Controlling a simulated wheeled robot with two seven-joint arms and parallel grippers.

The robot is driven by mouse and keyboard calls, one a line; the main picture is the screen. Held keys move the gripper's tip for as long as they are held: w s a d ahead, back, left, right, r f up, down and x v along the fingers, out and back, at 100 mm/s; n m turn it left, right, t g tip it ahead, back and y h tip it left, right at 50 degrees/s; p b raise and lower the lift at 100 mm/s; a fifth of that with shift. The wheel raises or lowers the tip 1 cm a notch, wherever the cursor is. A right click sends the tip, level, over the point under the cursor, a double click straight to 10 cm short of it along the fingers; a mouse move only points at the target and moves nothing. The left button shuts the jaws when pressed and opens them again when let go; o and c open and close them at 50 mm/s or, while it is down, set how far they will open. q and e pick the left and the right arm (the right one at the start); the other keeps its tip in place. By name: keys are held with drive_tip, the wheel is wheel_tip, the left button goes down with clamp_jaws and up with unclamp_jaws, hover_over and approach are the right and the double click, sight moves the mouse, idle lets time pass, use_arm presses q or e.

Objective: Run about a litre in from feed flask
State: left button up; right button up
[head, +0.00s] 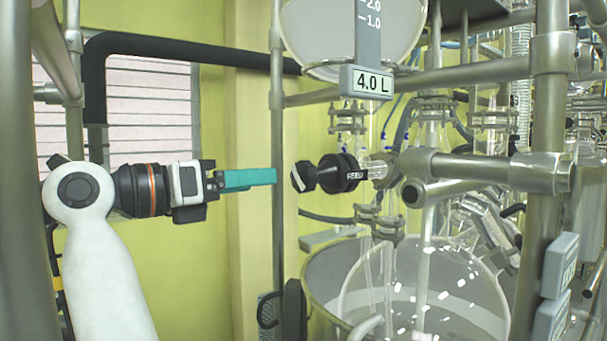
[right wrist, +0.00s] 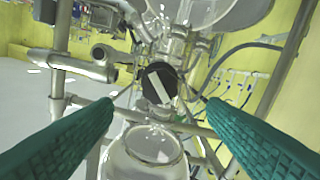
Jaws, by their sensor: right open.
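The feed flask (head: 312,30) is the clear glass vessel at the top of the head view, with a scale strip (head: 368,35) and a display (head: 366,82) reading 4.0 L. Below it, a black valve knob (head: 328,174) marked FEED points left. In the right wrist view the knob (right wrist: 160,83) lies between and beyond the fingers, its white bar slanted. My right gripper (head: 273,177) is open and empty, level with the knob and a short gap left of it; its teal fingers also flank the right wrist view (right wrist: 160,106). My left gripper is not seen.
A glass reactor vessel (head: 425,295) sits in a round metal bath (head: 322,272) below. Steel posts (head: 277,130) and clamped horizontal rods (head: 480,172) frame the glassware. A thick black pipe (head: 200,47) runs along the yellow wall.

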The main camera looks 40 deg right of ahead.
sight(298, 177)
drive_tip(key=d+p, duration=0.1)
drive_tip(key=d, duration=0.2)
drive_tip(key=d+p, duration=0.1)
drive_tip(key=d, duration=0.3)
drive_tip(key=s+d, duration=0.1)
drive_tip(key=d, duration=0.2)
drive_tip(key=shift+s+d+p, duration=0.1)
drive_tip(key=shift+d+p, duration=0.1)
drive_tip(key=shift+p, duration=0.2)
drive_tip(key=c, duration=1)
drive_tip(key=shift+f+m+b, duration=0.2)
drive_tip(key=shift+m+b, duration=0.7)
drive_tip(key=shift+b, duration=0.1)
drive_tip(key=m+b, duration=0.2)
drive_tip(key=shift+m, duration=0.3)
drive_tip(key=m+b, duration=0.1)
drive_tip(key=m, duration=0.2)
drive_tip(key=shift+b, duration=0.4)
drive_tip(key=shift+r+m+b, duration=0.15)
drive_tip(key=shift+m+b, duration=0.4)
drive_tip(key=shift+m, duration=1.05)
